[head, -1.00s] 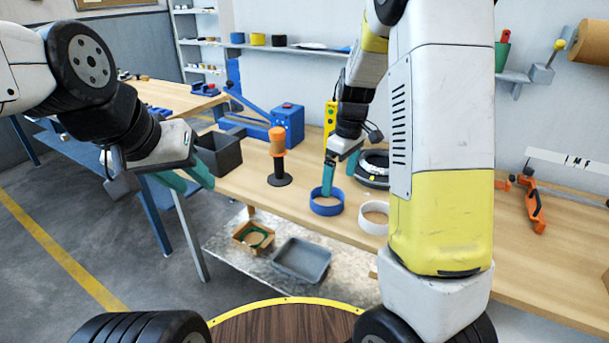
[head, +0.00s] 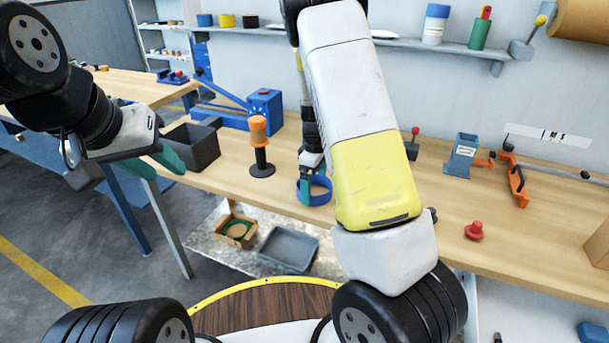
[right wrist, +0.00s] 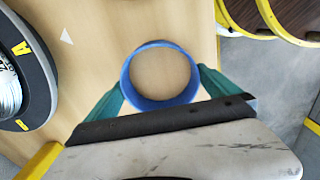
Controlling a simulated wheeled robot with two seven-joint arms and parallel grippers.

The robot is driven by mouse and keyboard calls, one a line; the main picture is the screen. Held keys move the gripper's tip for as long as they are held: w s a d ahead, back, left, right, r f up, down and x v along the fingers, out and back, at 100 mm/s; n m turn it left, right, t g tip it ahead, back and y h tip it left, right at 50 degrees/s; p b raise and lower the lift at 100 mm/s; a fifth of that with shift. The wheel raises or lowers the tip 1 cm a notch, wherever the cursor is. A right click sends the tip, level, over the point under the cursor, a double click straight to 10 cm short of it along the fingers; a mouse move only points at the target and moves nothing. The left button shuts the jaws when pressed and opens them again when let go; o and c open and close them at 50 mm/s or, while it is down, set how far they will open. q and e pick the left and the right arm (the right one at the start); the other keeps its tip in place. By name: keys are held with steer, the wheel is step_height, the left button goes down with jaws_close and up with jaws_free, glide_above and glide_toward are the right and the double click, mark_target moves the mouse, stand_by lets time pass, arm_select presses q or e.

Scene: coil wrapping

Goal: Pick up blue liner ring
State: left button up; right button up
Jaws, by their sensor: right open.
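The blue liner ring (head: 319,197) lies flat on the wooden workbench in the head view, partly hidden by my right gripper (head: 309,187). In the right wrist view the blue ring (right wrist: 160,105) sits between the teal fingertips of my right gripper (right wrist: 161,84). One finger is on each side of the ring, close to its outer wall. The jaws are open, and I cannot tell whether they touch it. My left gripper (head: 160,160) is open and empty, in the air left of the bench.
An orange-topped post (head: 259,150) and a black bin (head: 191,148) stand left of the ring. In the right wrist view a black coil reel (right wrist: 38,80) lies beside my gripper. A red knob (head: 474,231) and orange clamp (head: 517,185) are on the right of the bench.

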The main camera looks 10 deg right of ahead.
steer(key=shift+c, duration=0.4)
steer(key=c, duration=1)
steer(key=shift+o, duration=0.2)
